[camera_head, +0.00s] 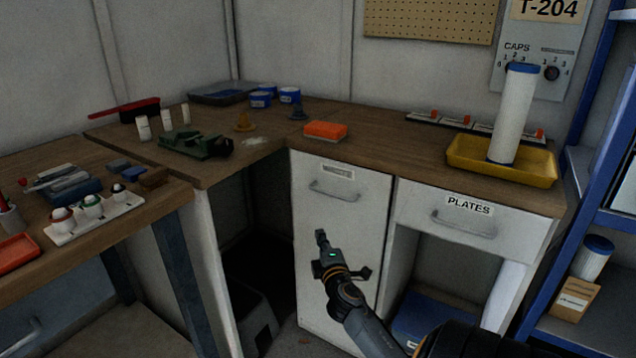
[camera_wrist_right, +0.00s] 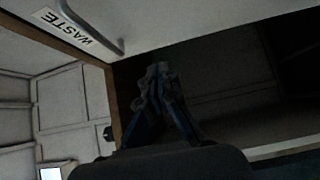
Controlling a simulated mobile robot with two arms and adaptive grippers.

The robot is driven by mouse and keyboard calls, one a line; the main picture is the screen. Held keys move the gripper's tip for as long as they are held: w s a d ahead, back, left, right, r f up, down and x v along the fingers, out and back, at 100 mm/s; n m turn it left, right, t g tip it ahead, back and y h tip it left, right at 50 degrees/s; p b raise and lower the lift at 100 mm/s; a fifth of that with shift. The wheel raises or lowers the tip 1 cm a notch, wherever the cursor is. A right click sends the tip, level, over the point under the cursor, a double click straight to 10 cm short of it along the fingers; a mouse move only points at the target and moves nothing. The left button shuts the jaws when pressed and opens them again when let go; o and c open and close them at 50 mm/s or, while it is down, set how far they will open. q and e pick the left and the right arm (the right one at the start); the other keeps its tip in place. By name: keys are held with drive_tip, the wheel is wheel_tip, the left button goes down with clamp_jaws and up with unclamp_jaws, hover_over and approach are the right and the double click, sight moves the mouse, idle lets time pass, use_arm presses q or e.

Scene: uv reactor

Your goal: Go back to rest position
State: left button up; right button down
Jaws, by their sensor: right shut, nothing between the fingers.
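My right gripper (camera_head: 322,240) is in front of the white cabinet door below the worktop in the head view. It is shut and empty, and touches nothing that I can see. In the right wrist view its dark fingers (camera_wrist_right: 158,75) come together at the tips. A drawer front labelled WASTE (camera_wrist_right: 75,30) shows at the upper left of that view. My left gripper is not in view.
A white cylinder (camera_head: 511,115) with a blue cap stands in a yellow tray (camera_head: 540,172) on the worktop. A drawer labelled PLATES (camera_head: 470,222) and blue shelving (camera_head: 562,255) are at the right. A side bench (camera_head: 160,205) with several small items is at the left.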

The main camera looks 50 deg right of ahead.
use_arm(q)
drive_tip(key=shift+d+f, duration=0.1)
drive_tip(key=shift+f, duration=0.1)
use_arm(e)
drive_tip(key=shift+s+a, duration=0.25)
drive_tip(key=shift+s, duration=0.1)
